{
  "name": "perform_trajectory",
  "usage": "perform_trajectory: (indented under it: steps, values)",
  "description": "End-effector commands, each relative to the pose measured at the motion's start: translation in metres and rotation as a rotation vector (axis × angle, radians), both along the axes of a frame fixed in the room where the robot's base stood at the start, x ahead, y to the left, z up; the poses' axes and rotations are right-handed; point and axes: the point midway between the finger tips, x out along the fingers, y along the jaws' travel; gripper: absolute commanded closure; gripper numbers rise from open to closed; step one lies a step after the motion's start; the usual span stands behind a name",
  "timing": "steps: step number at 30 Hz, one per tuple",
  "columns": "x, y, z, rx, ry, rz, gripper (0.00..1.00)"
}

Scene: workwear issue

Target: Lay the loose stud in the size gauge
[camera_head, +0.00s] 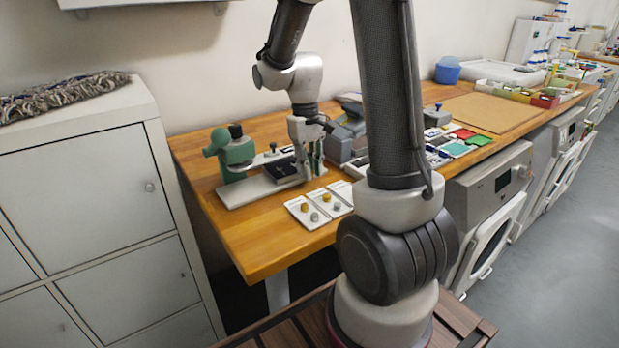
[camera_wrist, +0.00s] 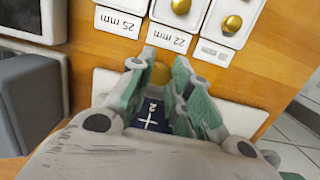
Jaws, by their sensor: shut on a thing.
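In the head view my gripper (camera_head: 309,172) is low over the right end of a pale base plate (camera_head: 240,190), beside a dark block (camera_head: 282,169). The stud cannot be made out there.
White trays (camera_head: 298,203) with brass and grey studs lie right in front; the wrist view shows labels "25 mm" (camera_wrist: 118,23) and "22 mm" (camera_wrist: 170,37). A green device (camera_head: 236,150) stands left of my gripper. The wooden table (camera_head: 255,235) is clear at its front left.

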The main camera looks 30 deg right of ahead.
Motion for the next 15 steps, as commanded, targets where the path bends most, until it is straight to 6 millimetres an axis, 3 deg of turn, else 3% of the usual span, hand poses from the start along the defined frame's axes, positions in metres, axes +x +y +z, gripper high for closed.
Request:
perform_trajectory:
  steps: [3,9,12,15]
  values:
    - [0.001,0.0,0.028,-0.001,-0.006,0.0,0.92]
    - [0.001,0.003,0.058,0.0,0.001,0.008,0.92]
    - [0.003,0.011,0.056,0.002,0.026,0.03,0.92]
    - [0.021,0.022,0.05,-0.001,0.036,0.065,0.92]
